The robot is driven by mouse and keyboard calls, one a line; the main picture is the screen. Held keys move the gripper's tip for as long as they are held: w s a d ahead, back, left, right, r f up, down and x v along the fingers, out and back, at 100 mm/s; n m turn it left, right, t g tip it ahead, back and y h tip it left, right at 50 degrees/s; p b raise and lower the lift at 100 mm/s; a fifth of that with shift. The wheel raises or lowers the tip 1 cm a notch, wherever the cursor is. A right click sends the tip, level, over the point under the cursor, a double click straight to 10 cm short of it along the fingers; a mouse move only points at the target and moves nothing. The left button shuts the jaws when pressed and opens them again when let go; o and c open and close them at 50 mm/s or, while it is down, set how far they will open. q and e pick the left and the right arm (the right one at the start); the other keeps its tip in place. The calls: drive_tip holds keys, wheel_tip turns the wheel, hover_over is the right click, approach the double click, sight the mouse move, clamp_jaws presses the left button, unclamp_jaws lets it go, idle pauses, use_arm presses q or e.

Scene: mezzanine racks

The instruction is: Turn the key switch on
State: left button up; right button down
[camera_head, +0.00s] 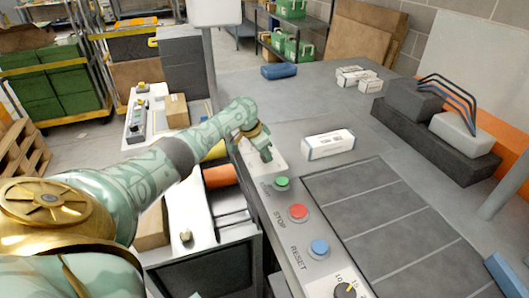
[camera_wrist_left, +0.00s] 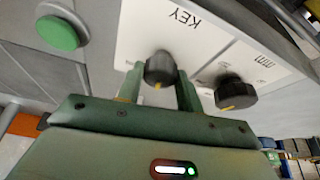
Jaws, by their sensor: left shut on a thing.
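The key switch (camera_wrist_left: 160,67) is a dark round knob with a yellow mark, on a white plate lettered KEY. In the wrist view it sits between the two green fingers of my left gripper (camera_wrist_left: 157,84), which is shut on it. The yellow mark points toward the gripper body in that view. In the head view my left gripper (camera_head: 262,150) reaches down to the white plate at the far end of the button strip and hides the knob. My right gripper is in neither view.
Green (camera_head: 282,183), red (camera_head: 298,212) and blue (camera_head: 319,248) buttons line the strip, with a dial (camera_head: 346,290) nearest. Another black knob (camera_wrist_left: 235,92) sits beside the key switch. A white box (camera_head: 328,144) lies close by on the grey bench.

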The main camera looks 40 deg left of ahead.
use_arm(q)
drive_tip(key=m+b, duration=0.1)
drive_tip(key=m, duration=0.1)
drive_tip(key=m+h+b, duration=0.1)
drive_tip(key=b, duration=0.1)
drive_tip(key=shift+w+f+m+g+h, duration=0.1)
drive_tip(key=shift+f+m+g+h, duration=0.2)
drive_tip(key=shift+f+m, duration=0.1)
drive_tip(key=m+g+h+b, duration=0.1)
drive_tip(key=m+b, duration=0.3)
drive_tip(key=shift+w+a, duration=0.1)
drive_tip(key=shift+a, duration=0.05)
drive_tip(key=m+g+b, duration=0.1)
drive_tip(key=m+b, duration=0.1)
drive_tip(key=b, duration=0.1)
drive_tip(key=shift+r+m, duration=0.15)
drive_tip(key=shift+m, duration=0.15)
drive_tip(key=shift+r+m+b, duration=0.2)
drive_tip(key=shift+m+b, duration=0.2)
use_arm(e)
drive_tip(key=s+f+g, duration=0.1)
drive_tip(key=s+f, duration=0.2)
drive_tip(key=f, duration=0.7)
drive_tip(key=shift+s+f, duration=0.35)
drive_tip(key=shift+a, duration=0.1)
use_arm(q)
drive_tip(key=o, duration=1)
